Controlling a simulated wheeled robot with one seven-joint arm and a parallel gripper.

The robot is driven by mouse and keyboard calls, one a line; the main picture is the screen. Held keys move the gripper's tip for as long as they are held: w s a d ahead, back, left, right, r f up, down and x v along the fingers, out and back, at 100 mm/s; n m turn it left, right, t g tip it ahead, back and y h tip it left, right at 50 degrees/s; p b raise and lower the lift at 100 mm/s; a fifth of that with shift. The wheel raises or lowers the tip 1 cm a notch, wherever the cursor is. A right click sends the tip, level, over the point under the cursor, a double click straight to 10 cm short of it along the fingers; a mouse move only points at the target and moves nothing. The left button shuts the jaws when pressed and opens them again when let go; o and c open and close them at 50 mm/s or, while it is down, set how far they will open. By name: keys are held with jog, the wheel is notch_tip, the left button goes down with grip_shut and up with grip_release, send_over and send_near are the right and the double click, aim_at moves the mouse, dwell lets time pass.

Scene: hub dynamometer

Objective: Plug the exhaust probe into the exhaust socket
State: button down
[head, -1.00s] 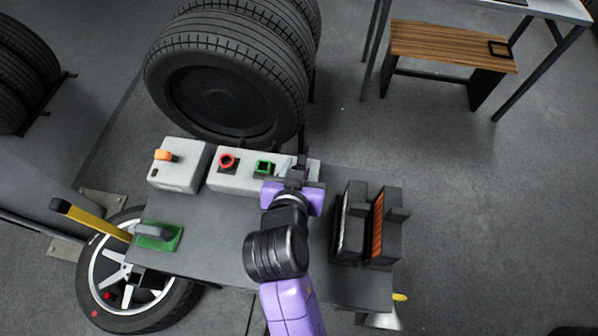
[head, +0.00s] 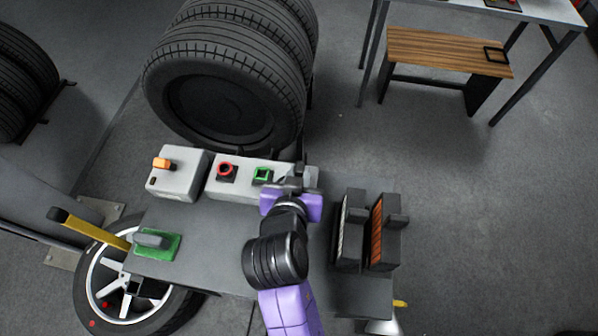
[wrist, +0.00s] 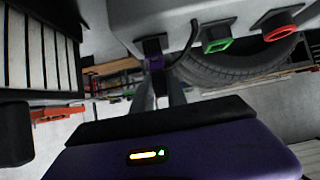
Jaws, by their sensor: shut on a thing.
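My gripper (head: 298,183) is at the right end of the light grey socket box (head: 226,188), its fingers pointing at the box. In the wrist view my gripper (wrist: 160,80) is shut on a small dark piece with a purple band (wrist: 155,62), which I take to be the exhaust probe. A black cable loops from it. Its far end is at a dark square fitting (wrist: 152,43) on the box face, probably the exhaust socket. I cannot tell whether it is seated or only touching. In the head view my gripper hides both.
A green square socket (head: 263,175) and a red round one (head: 227,171) are left of my gripper. A grey box with an orange knob (head: 163,164) stands further left. Two dark upright blocks (head: 384,232) stand close on the right. A large tyre (head: 222,100) is behind.

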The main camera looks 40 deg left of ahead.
jog(key=shift+r+p, duration=0.6)
jog(key=shift+r, duration=0.15)
jog(key=shift+r+p, duration=1.85)
jog(key=shift+r, duration=0.2)
jog(key=shift+s+f, duration=0.1)
